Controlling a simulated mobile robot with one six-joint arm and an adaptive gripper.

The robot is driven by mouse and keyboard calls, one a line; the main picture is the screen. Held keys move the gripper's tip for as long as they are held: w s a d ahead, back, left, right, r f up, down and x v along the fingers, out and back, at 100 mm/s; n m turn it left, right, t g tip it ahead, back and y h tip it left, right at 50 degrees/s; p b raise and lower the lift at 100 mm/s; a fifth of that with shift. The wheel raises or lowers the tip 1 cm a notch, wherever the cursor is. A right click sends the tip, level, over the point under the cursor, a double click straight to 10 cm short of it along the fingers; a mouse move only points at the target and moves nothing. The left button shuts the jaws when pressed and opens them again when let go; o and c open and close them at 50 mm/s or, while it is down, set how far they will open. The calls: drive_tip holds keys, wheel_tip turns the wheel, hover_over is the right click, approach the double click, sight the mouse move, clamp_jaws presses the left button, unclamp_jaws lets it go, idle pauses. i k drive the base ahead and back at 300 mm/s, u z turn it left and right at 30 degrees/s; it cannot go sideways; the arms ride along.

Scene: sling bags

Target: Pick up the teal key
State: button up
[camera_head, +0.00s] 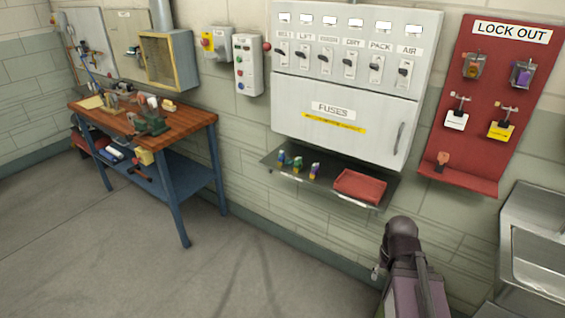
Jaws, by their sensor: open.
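I cannot make out a teal key for certain. Several small coloured pieces stand on the dark shelf (333,186) under the fuse cabinet. The leftmost piece (282,159) looks blue and green, the middle piece (297,163) looks green and yellow, and the right piece (315,170) has purple on it. They are too small to tell whether one is a key. Part of my arm shows at the lower right, in front of the wall and apart from the shelf. My gripper's fingers cannot be seen.
A red tray (360,187) sits on the shelf's right part. The fuse cabinet (340,120) is above. A red lockout board (463,75) with padlocks and tags hangs right, above a metal sink (535,240). A cluttered workbench (190,125) stands left. The floor between is clear.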

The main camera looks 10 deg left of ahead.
sight(288, 162)
drive_tip(key=z, duration=0.25)
drive_tip(key=i, duration=1)
drive_tip(key=u, duration=0.25)
